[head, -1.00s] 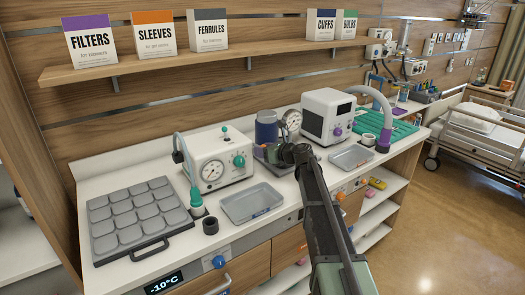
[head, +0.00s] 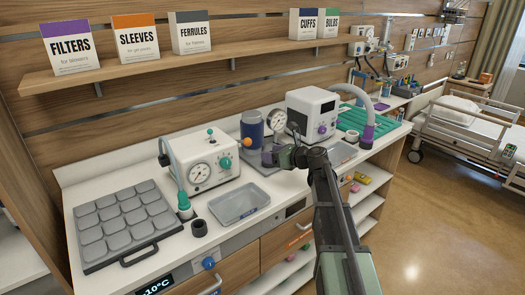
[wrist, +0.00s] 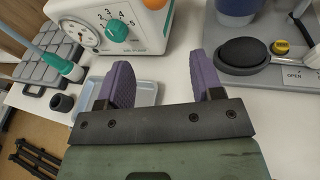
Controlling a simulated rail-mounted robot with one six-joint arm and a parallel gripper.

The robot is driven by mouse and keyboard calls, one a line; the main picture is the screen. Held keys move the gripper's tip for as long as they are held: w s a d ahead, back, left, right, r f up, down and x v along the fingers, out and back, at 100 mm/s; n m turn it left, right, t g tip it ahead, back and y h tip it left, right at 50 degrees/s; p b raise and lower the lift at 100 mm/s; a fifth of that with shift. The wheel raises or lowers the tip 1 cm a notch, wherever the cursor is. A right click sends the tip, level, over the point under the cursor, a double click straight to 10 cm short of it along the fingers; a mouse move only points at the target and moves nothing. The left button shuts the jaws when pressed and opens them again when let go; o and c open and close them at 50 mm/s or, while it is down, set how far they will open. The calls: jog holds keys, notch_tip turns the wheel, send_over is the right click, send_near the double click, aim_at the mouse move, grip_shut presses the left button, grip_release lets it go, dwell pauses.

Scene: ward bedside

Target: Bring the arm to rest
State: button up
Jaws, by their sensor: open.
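My gripper (head: 268,158) is over the counter in the head view, in front of the blue cylinder (head: 252,128). In the wrist view my gripper (wrist: 165,80) shows two purple finger pads standing well apart, with nothing between them. A shallow grey tray (head: 240,206) lies to its left on the counter and shows partly behind the fingers in the wrist view. My arm reaches in from the lower right of the head view.
A white gauge box (head: 200,172) with a green knob stands left of the gripper. A white device (head: 313,112) stands behind right. A grey padded mat (head: 128,225) and a dark ring (head: 199,228) are at left. Open floor (head: 445,210) lies right of the counter.

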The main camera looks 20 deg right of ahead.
dwell(0.4)
jog(key=s+a+f+n+g+h, duration=0.3)
jog(key=s+f+n+g, duration=0.1)
jog(key=s+n, duration=0.5)
jog(key=s+a+f+n+g+h, duration=0.3)
jog(key=s+a+f+n+g, duration=0.1)
jog(key=s+n, duration=0.6)
jog(key=s+a+f+n+g+h, duration=0.3)
jog(key=s+f+n+g, duration=0.1)
jog(key=s+n, duration=0.6)
jog(key=shift+s+a+f, duration=0.35)
jog(key=shift+s+f, duration=0.2)
jog(key=shift+s, duration=0.6)
jog(key=shift+o, duration=0.2)
